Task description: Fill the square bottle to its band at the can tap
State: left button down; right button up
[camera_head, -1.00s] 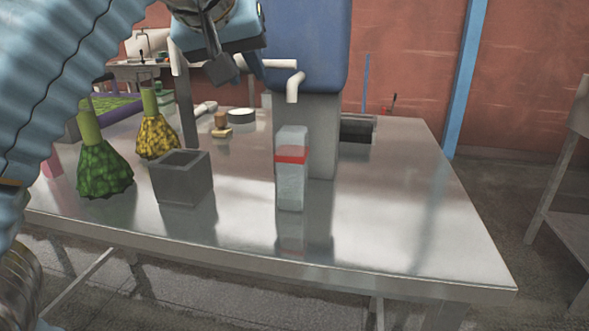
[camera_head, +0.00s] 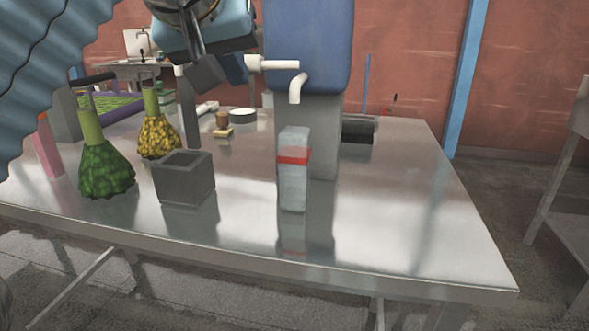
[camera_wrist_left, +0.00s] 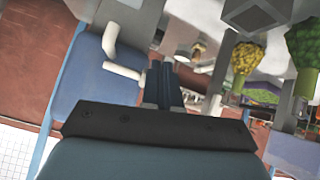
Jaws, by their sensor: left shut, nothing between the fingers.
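The clear square bottle (camera_head: 292,189) stands upright on the steel table, below and in front of the white can tap (camera_head: 296,88). Its red band (camera_head: 293,157) is around its upper half. I cannot tell any fill level in it. The tap comes out of the blue can (camera_head: 310,40); the tap also shows in the left wrist view (camera_wrist_left: 120,70). My left gripper (camera_head: 222,72) is shut and empty, left of the tap and near its white side piece. In the left wrist view its dark fingers (camera_wrist_left: 161,85) are together. My right gripper is not in view.
A pink bottle (camera_head: 47,148) is at the far left. A black tray (camera_head: 357,130) lies behind right. The table's right front (camera_head: 410,230) is clear.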

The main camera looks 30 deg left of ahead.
pick_arm(q)
jog(key=shift+s+d, duration=0.4)
jog(key=shift+s, duration=0.3)
jog(key=shift+s+d, duration=0.35)
jog(key=shift+s, duration=0.3)
jog(key=shift+s, duration=0.1)
jog(key=shift+s+d, duration=0.35)
jog(key=shift+s, duration=0.25)
jog(key=shift+s+d+p, duration=0.2)
jog(key=shift+s+d, duration=0.2)
jog(key=shift+s, duration=0.3)
jog(key=shift+s+d+p, duration=0.2)
jog(key=shift+s+d, duration=0.15)
jog(key=shift+s, duration=0.35)
jog(key=shift+s, duration=0.1)
jog(key=shift+s+d, duration=0.35)
jog(key=shift+s, duration=0.3)
jog(key=shift+s+d, duration=0.35)
jog(key=shift+s, duration=0.3)
jog(key=shift+s, duration=0.1)
jog(key=shift+s+d, duration=0.4)
jog(key=shift+s, duration=0.2)
